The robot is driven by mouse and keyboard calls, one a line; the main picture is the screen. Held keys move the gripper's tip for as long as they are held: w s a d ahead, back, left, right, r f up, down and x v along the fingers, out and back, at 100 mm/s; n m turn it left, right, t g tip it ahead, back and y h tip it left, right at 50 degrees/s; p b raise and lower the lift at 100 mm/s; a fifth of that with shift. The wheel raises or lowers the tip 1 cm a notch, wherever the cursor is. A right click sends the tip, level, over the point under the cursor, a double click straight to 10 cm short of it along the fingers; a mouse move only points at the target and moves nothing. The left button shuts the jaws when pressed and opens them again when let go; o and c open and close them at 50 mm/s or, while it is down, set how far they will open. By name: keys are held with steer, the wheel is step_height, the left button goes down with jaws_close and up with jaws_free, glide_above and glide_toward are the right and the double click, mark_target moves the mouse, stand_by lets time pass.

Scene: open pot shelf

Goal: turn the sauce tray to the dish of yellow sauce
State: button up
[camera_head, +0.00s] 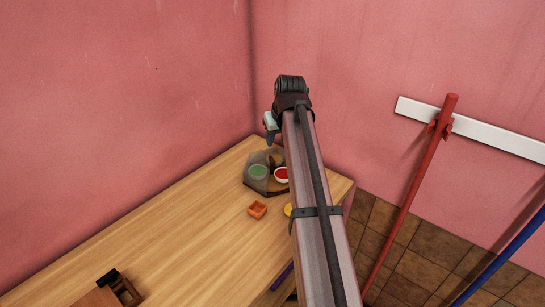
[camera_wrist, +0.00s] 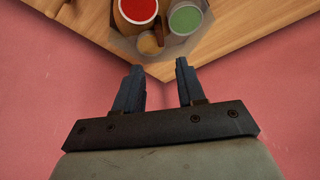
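The grey sauce tray (camera_head: 256,185) sits near the table's far corner, partly behind my arm. It holds a dish of green sauce (camera_head: 257,172) and a dish of red sauce (camera_head: 281,175). In the wrist view the red dish (camera_wrist: 138,10), the green dish (camera_wrist: 186,19) and a tan round knob or ball (camera_wrist: 151,43) show at the tray's edge (camera_wrist: 122,46). No dish of yellow sauce shows clearly on the tray. My gripper (camera_wrist: 158,70) is open and empty, its fingers apart from the tray; in the head view it is above and behind the tray.
A brown box (camera_head: 120,289) stands at the near left. Pink walls close in behind the table. The table's middle is clear.

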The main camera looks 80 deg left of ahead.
mark_target(272, 158)
steer(key=x, duration=1.1)
steer(key=shift+a+f, duration=0.15)
steer(key=shift+c, duration=0.2)
jaws_close()
